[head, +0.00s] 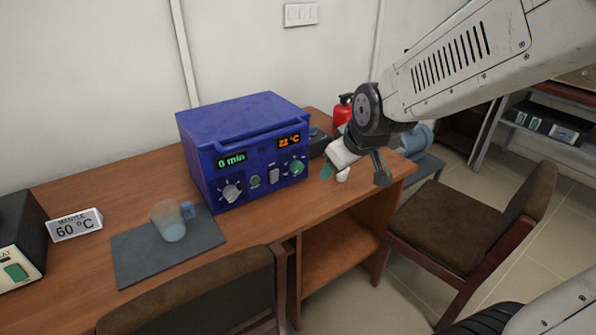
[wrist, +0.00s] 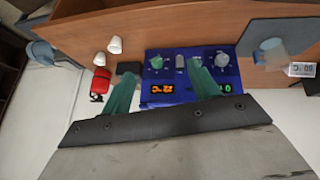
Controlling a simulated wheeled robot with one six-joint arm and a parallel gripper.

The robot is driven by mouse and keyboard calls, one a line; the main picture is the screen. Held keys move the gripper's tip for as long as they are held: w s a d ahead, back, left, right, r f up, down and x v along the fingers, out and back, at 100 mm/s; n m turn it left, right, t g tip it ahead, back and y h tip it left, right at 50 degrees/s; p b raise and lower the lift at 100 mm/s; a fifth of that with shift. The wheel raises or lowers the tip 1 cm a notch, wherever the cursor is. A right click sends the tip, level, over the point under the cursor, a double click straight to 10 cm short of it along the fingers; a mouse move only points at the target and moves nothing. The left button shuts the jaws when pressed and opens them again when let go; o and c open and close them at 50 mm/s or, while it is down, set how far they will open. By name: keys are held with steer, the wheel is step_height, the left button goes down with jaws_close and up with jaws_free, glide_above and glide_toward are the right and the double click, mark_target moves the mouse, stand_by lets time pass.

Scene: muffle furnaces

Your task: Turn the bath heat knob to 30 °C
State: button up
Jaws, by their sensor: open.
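The blue bath (head: 243,150) stands on the wooden desk, its front panel facing me. The green heat knob (head: 297,166) is at the right of the panel, below an orange display (head: 289,140) that seems to read 22 °C. In the wrist view, which is upside down, the knob (wrist: 156,62) shows between my gripper's two teal fingers. My gripper (head: 328,171) is open and empty, to the right of the bath and apart from the knob. The knob's pointer is too small to read.
A white knob (head: 231,193) sits below a green "0 min" display (head: 231,160). A beaker (head: 170,222) stands on a dark mat (head: 135,262). A red extinguisher (head: 343,112) and two white cups (wrist: 115,45) are near my arm. Chairs (head: 470,215) stand before the desk.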

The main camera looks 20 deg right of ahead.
steer(key=w+a+f+n+t, duration=0.1)
steer(key=w+f+n+t, duration=0.25)
steer(key=w+f, duration=0.75)
steer(key=n+t, duration=0.4)
steer(key=t, duration=0.1)
glide_toward(298, 169)
steer(key=shift+w+a+f+m+h, duration=0.25)
steer(key=shift+w+h, duration=0.05)
steer(key=shift+t, duration=0.25)
steer(key=x, duration=0.7)
steer(key=shift+w+d+f, duration=0.1)
steer(key=shift+w, duration=0.25)
steer(key=c, duration=1)
